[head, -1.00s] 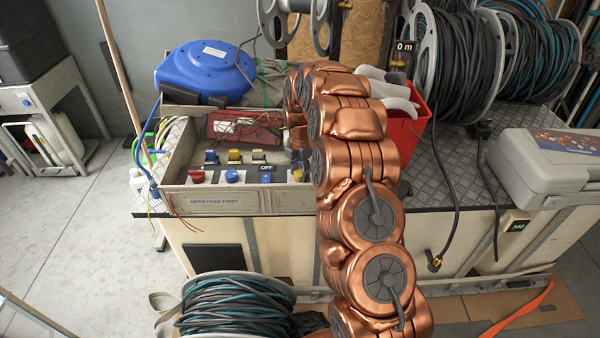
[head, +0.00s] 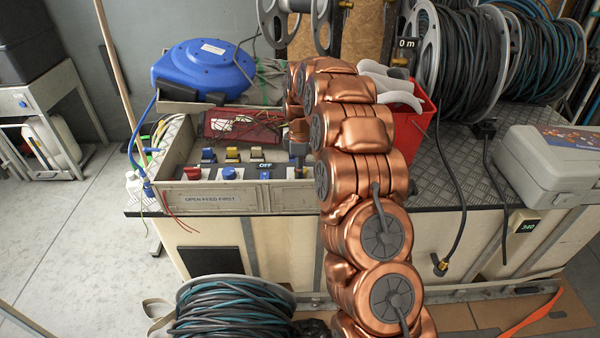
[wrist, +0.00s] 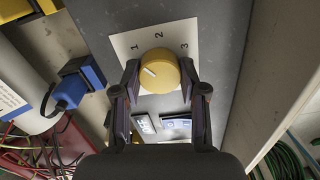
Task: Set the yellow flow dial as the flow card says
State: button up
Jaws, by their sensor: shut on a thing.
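The yellow flow dial (wrist: 159,72) shows in the wrist view on a white plate (wrist: 124,42) marked 1, 2 and 3. Its white pointer line slants to the upper left, toward the side of the 1. My gripper (wrist: 162,80) has one finger on each side of the dial and is shut on it. In the head view my copper arm hides the gripper and most of the dial's surroundings. I cannot make out a flow card that I can read.
The grey control box (head: 253,197) bears an OPEN FEED FIRST label (head: 212,199), coloured switches and a small OFF display (head: 265,166). A blue reel (head: 205,68) stands behind it. A red bucket (head: 408,128) is right of my arm. A blue connector (wrist: 83,79) lies left of my gripper.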

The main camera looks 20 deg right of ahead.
jog(key=m+b, duration=0.1)
jog(key=m, duration=0.2)
jog(key=shift+f+m, duration=0.1)
jog(key=shift+m, duration=0.3)
jog(key=m+b, duration=0.1)
jog(key=m, duration=0.2)
jog(key=shift+m, duration=0.3)
jog(key=m+b, duration=0.1)
jog(key=m, duration=0.2)
jog(key=shift+m, duration=0.3)
jog(key=m+b, duration=0.1)
jog(key=m, duration=0.2)
jog(key=shift+m, duration=0.3)
jog(key=m, duration=0.3)
jog(key=shift+m, duration=0.3)
jog(key=m, duration=0.3)
jog(key=shift+m+b, duration=0.4)
jog(key=m, duration=0.7)
jog(key=shift+a, duration=0.1)
